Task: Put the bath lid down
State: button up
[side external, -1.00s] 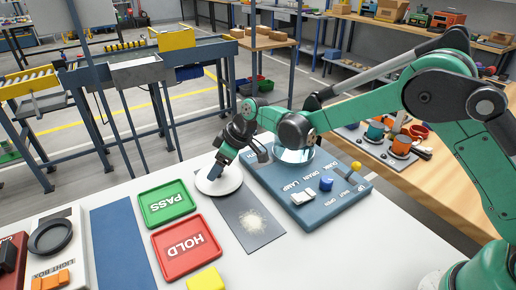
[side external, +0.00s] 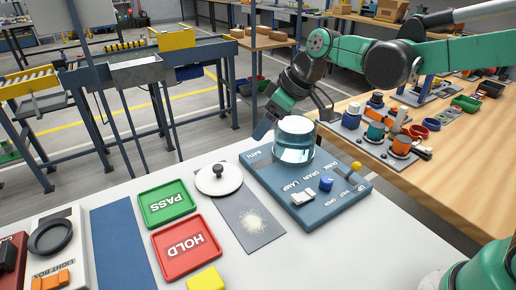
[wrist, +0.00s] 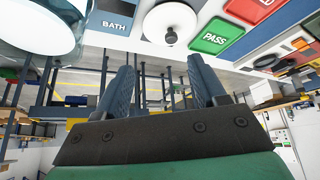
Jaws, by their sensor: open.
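My gripper (side external: 263,128) is beyond the bath's left side, apart from the lid. In the wrist view my gripper (wrist: 163,78) has its two fingers spread with nothing between them.
The green PASS tray (side external: 167,202) and red HOLD tray (side external: 186,248) lie left of the mat (side external: 250,218), which carries a pale powdery patch. A yellow block (side external: 206,280) is at the front. The panel has switches and knobs. A blue strip (side external: 121,246) lies further left.

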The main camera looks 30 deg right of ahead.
jog(key=s+d+m+t+h, duration=0.1)
jog(key=s+d+m, duration=0.2)
jog(key=s, duration=0.3)
jog(key=s+d+f+m+t+h, duration=0.1)
jog(key=s+d+m+h, duration=0.1)
jog(key=s, duration=0.5)
jog(key=shift+d+f+m, duration=0.25)
jog(key=shift+d+m, duration=0.55)
jog(key=shift+d, duration=0.15)
